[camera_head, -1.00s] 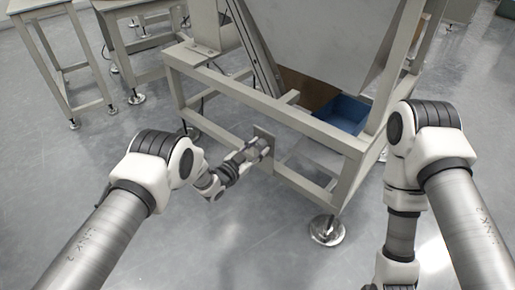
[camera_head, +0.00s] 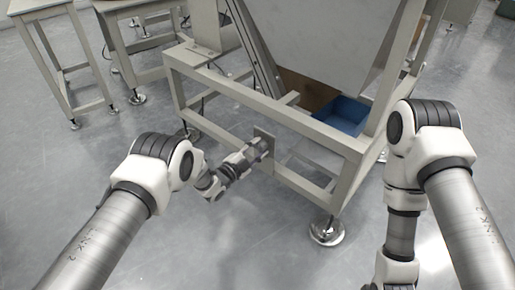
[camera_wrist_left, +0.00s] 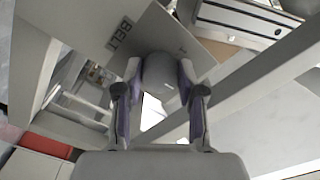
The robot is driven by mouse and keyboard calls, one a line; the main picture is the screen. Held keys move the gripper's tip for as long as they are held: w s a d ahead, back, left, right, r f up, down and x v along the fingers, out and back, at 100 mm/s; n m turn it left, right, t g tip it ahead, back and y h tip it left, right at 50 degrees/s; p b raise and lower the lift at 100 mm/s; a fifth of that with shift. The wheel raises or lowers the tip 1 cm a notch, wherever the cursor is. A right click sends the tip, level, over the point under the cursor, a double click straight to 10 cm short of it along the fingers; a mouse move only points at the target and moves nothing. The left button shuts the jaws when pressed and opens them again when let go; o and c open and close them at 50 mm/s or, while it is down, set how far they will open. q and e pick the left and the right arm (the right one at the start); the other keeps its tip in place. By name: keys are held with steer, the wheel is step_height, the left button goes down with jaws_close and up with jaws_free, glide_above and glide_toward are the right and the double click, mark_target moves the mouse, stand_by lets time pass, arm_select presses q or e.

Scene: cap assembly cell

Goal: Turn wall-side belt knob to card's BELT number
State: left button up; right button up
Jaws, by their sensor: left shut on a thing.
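The belt knob (camera_wrist_left: 161,78) is a rounded grey knob in the left wrist view, on a grey plate (camera_wrist_left: 150,32) marked BELT. My left gripper (camera_wrist_left: 160,92) is shut on it, one finger on each side. The knob's pointer and most of the number marks are hidden. In the head view my left gripper (camera_head: 258,150) reaches the small plate (camera_head: 265,139) on the frame's low front rail; the knob is hidden there. No card can be made out. My right arm is at the right, and its gripper is out of the picture.
The pale machine frame (camera_head: 258,99) stands ahead on round feet, with a sloped chute above. A blue bin (camera_head: 343,113) sits inside it. Tables (camera_head: 55,22) stand at the back left. The floor (camera_head: 260,240) between my arms is clear.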

arm_select(q)
steer(key=m, duration=0.4)
steer(key=shift+m, duration=0.3)
steer(key=m, duration=0.4)
steer(key=shift+r, duration=0.1)
steer(key=shift+m, duration=0.3)
steer(key=o, duration=1.1)
steer(key=shift+o, duration=0.2)
steer(key=v, duration=1.2)
